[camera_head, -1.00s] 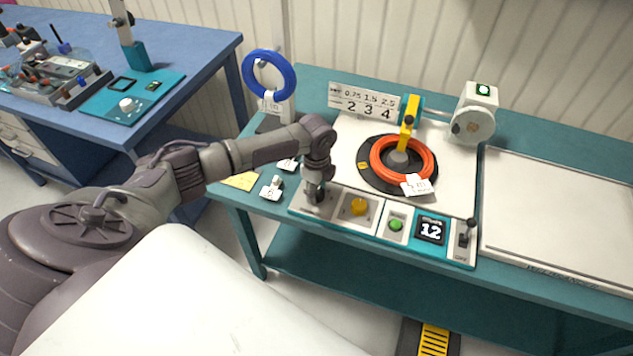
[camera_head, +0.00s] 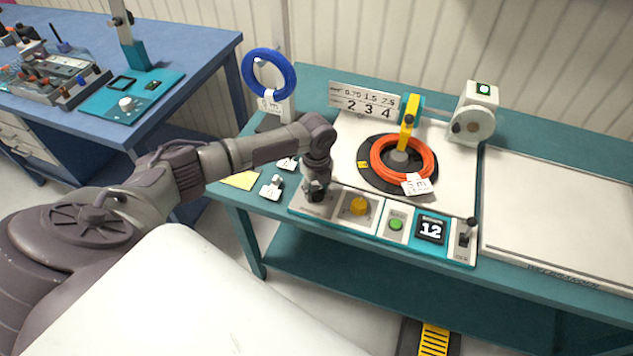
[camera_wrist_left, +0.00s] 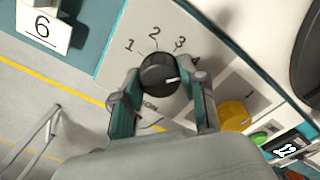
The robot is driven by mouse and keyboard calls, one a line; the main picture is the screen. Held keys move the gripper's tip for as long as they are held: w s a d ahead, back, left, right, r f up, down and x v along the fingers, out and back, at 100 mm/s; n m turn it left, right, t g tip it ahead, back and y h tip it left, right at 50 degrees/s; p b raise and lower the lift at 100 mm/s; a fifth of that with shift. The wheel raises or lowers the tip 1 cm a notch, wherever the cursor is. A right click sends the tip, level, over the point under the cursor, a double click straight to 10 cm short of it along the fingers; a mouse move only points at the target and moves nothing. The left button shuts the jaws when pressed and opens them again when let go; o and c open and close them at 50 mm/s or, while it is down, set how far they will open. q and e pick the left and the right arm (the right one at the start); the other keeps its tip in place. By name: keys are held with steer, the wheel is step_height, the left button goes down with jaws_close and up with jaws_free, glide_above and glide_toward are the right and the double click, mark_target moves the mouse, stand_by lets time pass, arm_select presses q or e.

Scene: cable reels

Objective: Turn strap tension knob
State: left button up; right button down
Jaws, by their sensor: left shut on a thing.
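The strap tension knob (camera_wrist_left: 158,74) is black and round with a white pointer mark, on a light panel. In the left wrist view its mark points right, past the printed 3; the right finger covers the panel there. Numbers 1, 2 and 3 (camera_wrist_left: 180,42) show above the knob, and part of a label ending in "ION" below. My left gripper (camera_wrist_left: 163,77) is shut on the knob, one finger on each side. In the head view my left gripper (camera_head: 315,194) is at the left end of the control panel and mostly hides the knob. My right gripper is not in view.
Right of the knob are a yellow knob (camera_head: 358,206), a green button (camera_head: 395,224), a display reading 12 (camera_head: 431,230) and a lever switch (camera_head: 466,238). Behind lies an orange cable coil (camera_head: 428,160). A blue coil (camera_head: 289,75) hangs at the back left.

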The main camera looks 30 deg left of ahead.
mark_target(317, 190)
arm_select(q)
steer(key=o, duration=1.1)
steer(key=shift+o, duration=0.2)
step_height(317, 190, up, 12)
